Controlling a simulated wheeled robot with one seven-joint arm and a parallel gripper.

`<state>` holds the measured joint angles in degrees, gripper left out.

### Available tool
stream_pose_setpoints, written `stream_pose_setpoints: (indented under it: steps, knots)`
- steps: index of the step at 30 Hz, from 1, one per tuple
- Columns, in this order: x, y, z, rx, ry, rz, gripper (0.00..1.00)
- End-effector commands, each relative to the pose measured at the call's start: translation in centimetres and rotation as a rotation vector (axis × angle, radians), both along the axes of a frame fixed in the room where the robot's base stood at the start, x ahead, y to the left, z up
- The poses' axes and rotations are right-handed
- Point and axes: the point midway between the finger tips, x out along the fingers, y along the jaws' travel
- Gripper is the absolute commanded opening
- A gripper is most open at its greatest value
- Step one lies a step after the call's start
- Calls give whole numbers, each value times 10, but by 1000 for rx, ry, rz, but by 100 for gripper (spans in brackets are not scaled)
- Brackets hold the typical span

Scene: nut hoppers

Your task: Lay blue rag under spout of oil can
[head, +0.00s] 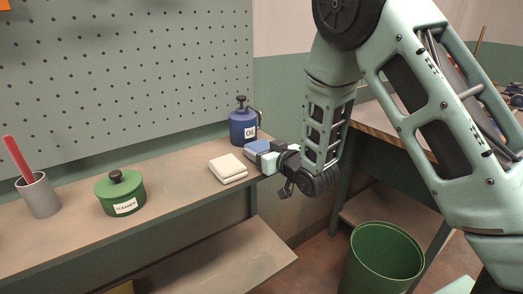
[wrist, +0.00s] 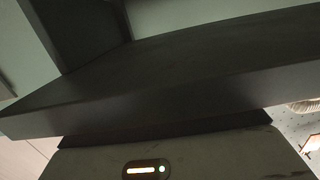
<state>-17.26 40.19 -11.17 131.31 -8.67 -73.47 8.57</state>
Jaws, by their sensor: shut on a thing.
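The blue oil can (head: 243,129), labelled OIL with a black top, stands upright at the right end of the shelf, near the back. A dark curved part shows at its right side; I cannot tell whether it is spout or handle. The blue rag (head: 256,146) is a folded pad just in front and to the right of the can. My gripper (head: 268,158) is shut on the blue rag from the right, at the shelf's end. The rag's underside is hidden, so I cannot tell whether it touches the shelf. The wrist view shows neither rag nor can clearly.
A folded cream cloth (head: 228,168) lies left of the rag. A green CLEANER tin (head: 120,195) and a grey cup (head: 39,196) with a red stick stand further left. A pegboard (head: 130,70) rises behind. A green bin (head: 383,258) stands on the floor at right.

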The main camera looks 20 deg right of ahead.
Motion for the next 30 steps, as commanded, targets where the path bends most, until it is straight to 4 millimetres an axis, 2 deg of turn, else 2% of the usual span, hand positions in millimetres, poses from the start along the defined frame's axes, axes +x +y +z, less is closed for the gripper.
stream_pose_setpoints:
  steps: [1,3,15,20,23,27,30]
  knots:
    - [0,0,-1,0,0,0,67]
    - [0,0,-1,0,0,0,83]
    - [-1,0,5,0,0,0,83]
    - [-27,-8,6,1,1,-1,83]
    - [-50,-15,9,1,1,-3,83]
    - [-76,-22,20,-1,8,-1,83]
    - [-88,-26,23,-1,7,-1,83]
